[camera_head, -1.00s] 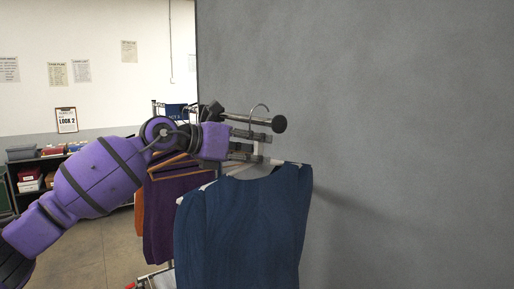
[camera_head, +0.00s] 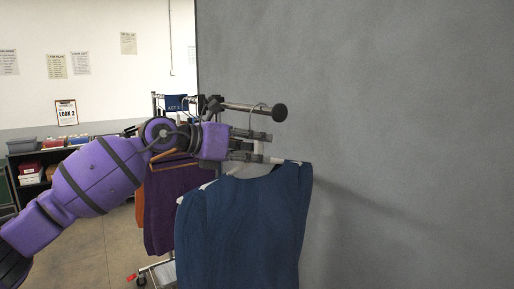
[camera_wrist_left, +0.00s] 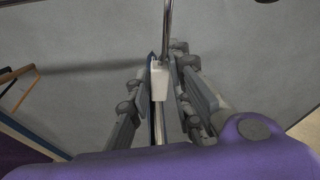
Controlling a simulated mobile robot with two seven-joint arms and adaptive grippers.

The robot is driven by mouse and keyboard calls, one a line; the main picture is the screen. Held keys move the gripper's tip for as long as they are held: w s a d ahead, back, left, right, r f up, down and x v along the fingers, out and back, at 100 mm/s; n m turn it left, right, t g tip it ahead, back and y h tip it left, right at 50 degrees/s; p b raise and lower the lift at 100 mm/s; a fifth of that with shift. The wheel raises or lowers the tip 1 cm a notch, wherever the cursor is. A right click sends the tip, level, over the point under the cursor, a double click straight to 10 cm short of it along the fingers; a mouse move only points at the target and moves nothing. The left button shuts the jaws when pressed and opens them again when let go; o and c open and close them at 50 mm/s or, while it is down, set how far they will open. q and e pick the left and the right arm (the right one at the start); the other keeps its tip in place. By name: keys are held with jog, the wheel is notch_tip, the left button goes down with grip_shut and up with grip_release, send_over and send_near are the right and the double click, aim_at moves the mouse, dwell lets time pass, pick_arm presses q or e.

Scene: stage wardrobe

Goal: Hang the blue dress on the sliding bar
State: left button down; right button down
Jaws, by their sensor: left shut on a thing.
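The blue dress (camera_head: 245,225) hangs upright on a hanger with a white neck block (camera_head: 260,150) and a metal hook (camera_head: 258,106). My left gripper (camera_head: 264,147) is shut on the hanger's neck block, just above the dress collar. The left wrist view shows the white block (camera_wrist_left: 159,76) between the fingers and the hook's stem (camera_wrist_left: 167,30) rising from it. The sliding bar (camera_head: 238,106) ends in a black round cap (camera_head: 280,112). The hook's curved top is level with the bar near this cap; I cannot tell whether it rests on it. My right gripper is out of view.
Purple (camera_head: 168,205) and orange garments hang on the rack behind my left arm. A blue sign (camera_head: 177,102) sits on the rack. A grey wall (camera_head: 400,120) stands close behind the dress and to its right. Shelves with boxes (camera_head: 30,172) are at the far left.

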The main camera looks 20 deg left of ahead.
pick_arm(q)
jog(key=c, duration=1.6)
grip_release()
jog(key=shift+r, duration=0.1)
jog(key=shift+o, duration=0.4)
jog(key=v, duration=1.2)
jog(key=shift+s, duration=0.1)
